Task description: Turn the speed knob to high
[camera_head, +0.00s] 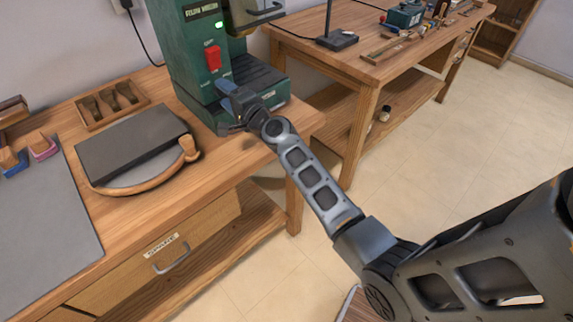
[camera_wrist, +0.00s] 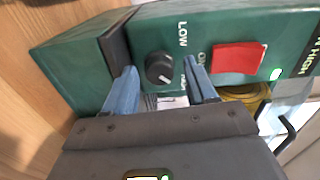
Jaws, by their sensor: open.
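The speed knob (camera_wrist: 159,68) is a round black dial on the front of a green machine (camera_wrist: 75,65). The word LOW is printed near it, and another label is partly hidden by a finger. I cannot clearly tell where its pointer points. My gripper (camera_wrist: 160,76) is open, with one blue finger on each side of the knob in the wrist view. I see no clear contact. In the head view my gripper (camera_head: 228,92) is at the machine's front, below the red switch (camera_head: 212,58), and hides the knob. A green lamp (camera_head: 219,25) glows above the switch.
The machine stands at the back right of a wooden workbench (camera_head: 230,160). Left of it are a wooden rack (camera_head: 110,103), a grey-topped piece with a curved wooden edge (camera_head: 135,145) and a grey mat (camera_head: 45,235). A second bench (camera_head: 375,65) stands at the right.

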